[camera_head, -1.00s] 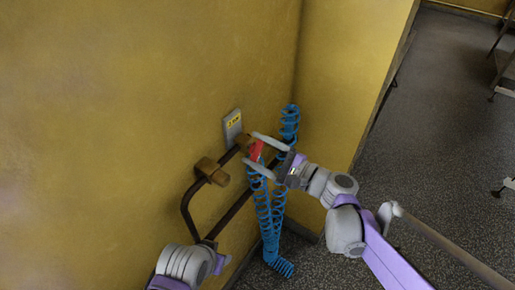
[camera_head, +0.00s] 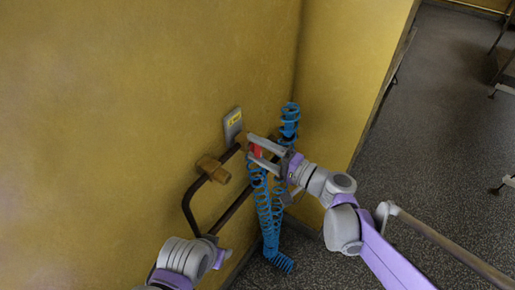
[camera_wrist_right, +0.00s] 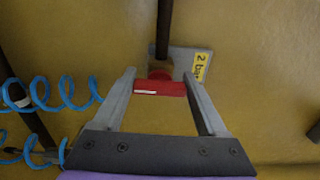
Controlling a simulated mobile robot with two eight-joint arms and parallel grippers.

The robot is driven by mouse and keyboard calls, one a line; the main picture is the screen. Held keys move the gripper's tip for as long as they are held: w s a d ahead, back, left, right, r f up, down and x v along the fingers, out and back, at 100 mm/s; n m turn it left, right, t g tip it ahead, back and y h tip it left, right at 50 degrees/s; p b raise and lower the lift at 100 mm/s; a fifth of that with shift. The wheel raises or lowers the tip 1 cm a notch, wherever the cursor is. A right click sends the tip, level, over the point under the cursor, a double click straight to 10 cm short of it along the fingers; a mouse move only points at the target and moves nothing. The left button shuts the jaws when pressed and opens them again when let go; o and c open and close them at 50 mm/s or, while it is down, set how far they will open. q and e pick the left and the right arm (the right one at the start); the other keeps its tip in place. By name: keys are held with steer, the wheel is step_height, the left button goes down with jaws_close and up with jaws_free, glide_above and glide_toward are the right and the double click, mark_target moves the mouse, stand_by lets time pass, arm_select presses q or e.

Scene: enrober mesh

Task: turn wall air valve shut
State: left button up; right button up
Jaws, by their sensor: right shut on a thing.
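The wall air valve shows as a red handle (camera_head: 256,151) on a dark pipe at the yellow wall. In the right wrist view the red handle (camera_wrist_right: 160,88) lies crosswise between my two fingers, below a rounded red part on the pipe. My right gripper (camera_head: 250,148) is shut on the handle, one finger at each end; it also shows in the right wrist view (camera_wrist_right: 160,80).
A grey plate (camera_head: 233,125) with a yellow "2 bar" label (camera_wrist_right: 201,66) is on the wall by the valve. Blue coiled hoses (camera_head: 266,215) hang close beside my right gripper. A dark bent pipe (camera_head: 187,212) with a brass-coloured block (camera_head: 212,168) runs left. Open floor lies right.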

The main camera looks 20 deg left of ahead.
stand_by(0.5)
steer(key=o, duration=1.3)
steer(key=v, duration=1.1)
steer(key=s+d+f+n+h+p, duration=0.1)
steer(key=s+d+f+h+p, duration=0.1)
steer(key=s+d+f+h, duration=0.2)
steer(key=s+d+f+n+g+h+p, duration=0.1)
steer(key=s+d+f+n+h+p, duration=0.1)
steer(key=s+d+f+h, duration=0.2)
steer(key=s+d+h, duration=0.3)
steer(key=s+h, duration=0.1)
steer(key=s, duration=0.1)
steer(key=shift+d+f, duration=0.25)
steer(key=shift+d, duration=0.1)
steer(key=s+d+h, duration=0.1)
steer(key=d, duration=0.2)
steer(key=s+d+h+p, duration=0.1)
steer(key=d+h, duration=0.1)
steer(key=d, duration=0.1)
steer(key=s+d+n+h+p, duration=0.1)
steer(key=d+h, duration=0.1)
steer(key=d, duration=0.1)
steer(key=shift+s+f, duration=0.25)
steer(key=shift+f, duration=0.05)
steer(key=shift+c, duration=0.2)
